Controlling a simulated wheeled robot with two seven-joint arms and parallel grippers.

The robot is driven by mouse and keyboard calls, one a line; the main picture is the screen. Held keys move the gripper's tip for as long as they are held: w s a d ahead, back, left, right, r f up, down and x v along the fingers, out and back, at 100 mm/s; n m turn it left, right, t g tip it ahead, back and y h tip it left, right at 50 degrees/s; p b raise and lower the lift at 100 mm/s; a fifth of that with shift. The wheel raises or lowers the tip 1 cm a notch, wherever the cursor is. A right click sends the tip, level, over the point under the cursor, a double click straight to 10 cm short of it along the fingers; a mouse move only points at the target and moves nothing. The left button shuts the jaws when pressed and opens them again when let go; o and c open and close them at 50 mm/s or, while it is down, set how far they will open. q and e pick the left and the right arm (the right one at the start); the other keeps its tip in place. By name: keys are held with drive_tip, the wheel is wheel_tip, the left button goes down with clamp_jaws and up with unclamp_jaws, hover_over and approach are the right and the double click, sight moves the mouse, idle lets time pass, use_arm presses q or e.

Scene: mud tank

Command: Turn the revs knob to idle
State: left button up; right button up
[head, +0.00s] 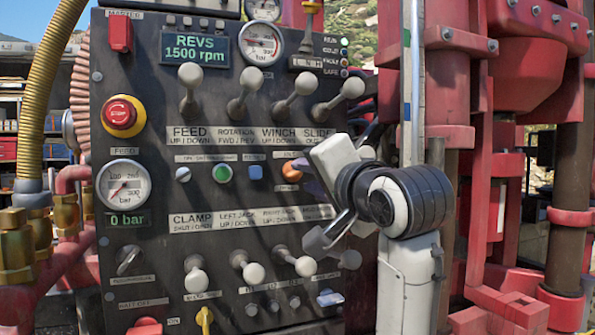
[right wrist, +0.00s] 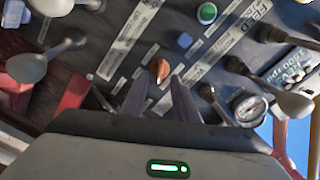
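An orange rotary knob (head: 291,171), which I take to be the revs knob, sits on the dark control panel (head: 150,75), right of a blue button (head: 255,172). Its label is too small to read. The display (head: 180,49) above reads REVS 1500 rpm. My right gripper (head: 306,179) is close to the knob from the right. In the right wrist view the orange knob (right wrist: 159,71) shows just beyond and between the two fingertips (right wrist: 161,82). The fingers are apart; I cannot tell whether they touch the knob. My left gripper is not in view.
Levers with pale ball ends (head: 350,87) stick out above the knob, and another row (head: 304,266) below. A green button (head: 222,173), a red emergency stop (head: 120,115) and a gauge (head: 123,186) lie left. A red rig column (head: 455,130) stands right.

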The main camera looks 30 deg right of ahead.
sight(297, 174)
drive_tip(key=x, duration=0.5)
drive_tip(key=shift+f+p, duration=0.1)
drive_tip(key=shift+p, duration=0.2)
clamp_jaws()
